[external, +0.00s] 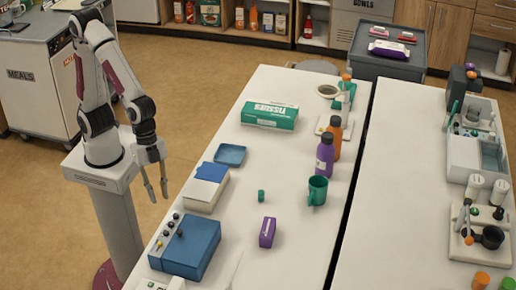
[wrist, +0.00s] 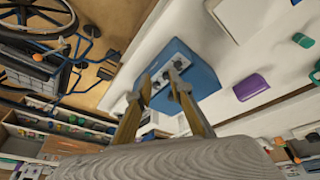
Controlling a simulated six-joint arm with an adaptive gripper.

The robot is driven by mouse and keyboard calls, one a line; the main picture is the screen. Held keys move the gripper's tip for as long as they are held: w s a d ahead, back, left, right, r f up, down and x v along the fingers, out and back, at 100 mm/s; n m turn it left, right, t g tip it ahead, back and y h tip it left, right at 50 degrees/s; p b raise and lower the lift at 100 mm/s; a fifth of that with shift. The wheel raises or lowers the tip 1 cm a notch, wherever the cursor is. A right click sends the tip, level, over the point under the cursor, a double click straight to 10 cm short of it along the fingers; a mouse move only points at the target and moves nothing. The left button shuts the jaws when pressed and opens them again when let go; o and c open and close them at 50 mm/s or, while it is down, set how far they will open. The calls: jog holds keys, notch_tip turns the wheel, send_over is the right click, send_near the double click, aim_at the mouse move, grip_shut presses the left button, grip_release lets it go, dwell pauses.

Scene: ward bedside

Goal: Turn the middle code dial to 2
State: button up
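A blue box (external: 187,250) stands on the white table near its left front edge. My gripper (external: 157,196) is open and empty, pointing down beyond the table's left edge, apart from the box. In the wrist view the two fingers (wrist: 160,84) are spread, with the blue box (wrist: 200,80) and its dials (wrist: 170,74) beyond them.
A white and blue box (external: 206,187) and a blue tray (external: 230,155) stand behind the dial box. A purple block (external: 268,232), a small green piece (external: 261,196) and a green mug (external: 317,190) are to its right. The table between them is clear.

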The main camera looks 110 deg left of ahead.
jog(key=s+a+r+n, duration=0.2)
jog(key=s+a+r, duration=0.1)
jog(key=a, duration=0.3)
jog(key=s+a+r+n+t+y, duration=0.1)
jog(key=s+a+r+n, duration=0.1)
jog(key=s+a, duration=0.3)
jog(key=s+a+r+n+y, duration=0.1)
jog(key=s+a+r+n, duration=0.1)
jog(key=s+a+r, duration=0.2)
jog(key=shift+a+r+t, duration=0.3)
jog(key=shift+a+t, duration=0.1)
jog(key=shift+a, duration=1.15)
jog(key=shift+a+r, duration=0.1)
jog(key=shift+n+t+y, duration=0.4)
jog(key=shift+n+t, duration=0.4)
jog(key=shift+n, duration=0.1)
jog(key=shift+s+a+r, duration=0.3)
jog(key=shift+a+r, duration=0.4)
jog(key=shift+a, duration=0.1)
jog(key=shift+s+a+r, duration=0.25)
jog(key=shift+a+r, duration=0.4)
jog(key=shift+a, duration=0.1)
